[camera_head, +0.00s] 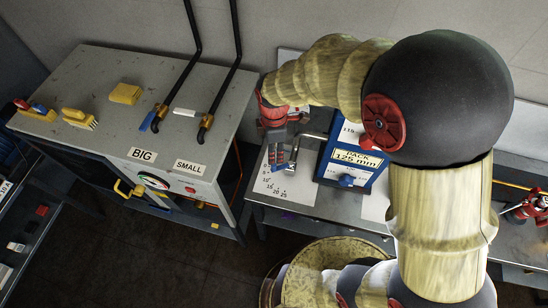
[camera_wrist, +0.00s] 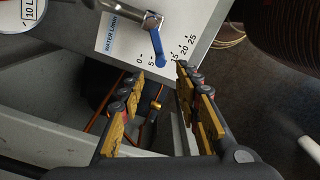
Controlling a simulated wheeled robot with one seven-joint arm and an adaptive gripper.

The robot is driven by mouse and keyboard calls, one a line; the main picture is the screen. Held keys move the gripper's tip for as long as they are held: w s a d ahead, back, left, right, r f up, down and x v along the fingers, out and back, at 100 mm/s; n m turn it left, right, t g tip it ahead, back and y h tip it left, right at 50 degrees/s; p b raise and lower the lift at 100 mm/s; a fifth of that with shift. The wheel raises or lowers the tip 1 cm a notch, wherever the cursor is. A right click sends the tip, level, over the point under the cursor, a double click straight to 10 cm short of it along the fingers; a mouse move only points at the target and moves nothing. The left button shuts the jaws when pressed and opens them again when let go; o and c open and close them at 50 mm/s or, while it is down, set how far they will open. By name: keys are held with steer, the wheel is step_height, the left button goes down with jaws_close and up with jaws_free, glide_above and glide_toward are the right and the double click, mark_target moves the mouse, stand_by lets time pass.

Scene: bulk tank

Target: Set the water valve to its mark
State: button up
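The water valve is a metal pipe fitting with a blue lever (camera_wrist: 157,44), over a white card (camera_wrist: 118,38) lettered "WATER L/MIN" with numbers from 0 to 25. The lever's tip covers the place of the 10, between 5 and 15. In the wrist view my gripper (camera_wrist: 158,74) is open, with its yellow-padded fingers either side of the lever tip's line; the tip appears just beyond them, and I cannot tell whether they touch it. In the head view my gripper (camera_head: 282,158) hangs over the card (camera_head: 268,187), partly hiding the valve.
To the left is a grey cabinet (camera_head: 110,120) with black pipes and "BIG" and "SMALL" labels. A round drum lid (camera_head: 325,252) is in front. Dark floor lies between.

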steer(key=shift+r, duration=1.2)
steer(key=s+d+r+m+t+b, duration=0.5)
steer(key=s+d+r+m+b, duration=0.3)
steer(key=s+d+r+m, duration=0.5)
steer(key=s+d+m, duration=0.2)
steer(key=m, duration=0.4)
steer(key=shift+s+t+b, duration=0.25)
steer(key=shift+t+b, duration=0.05)
steer(key=shift+b, duration=0.1)
steer(key=shift+r, duration=0.1)
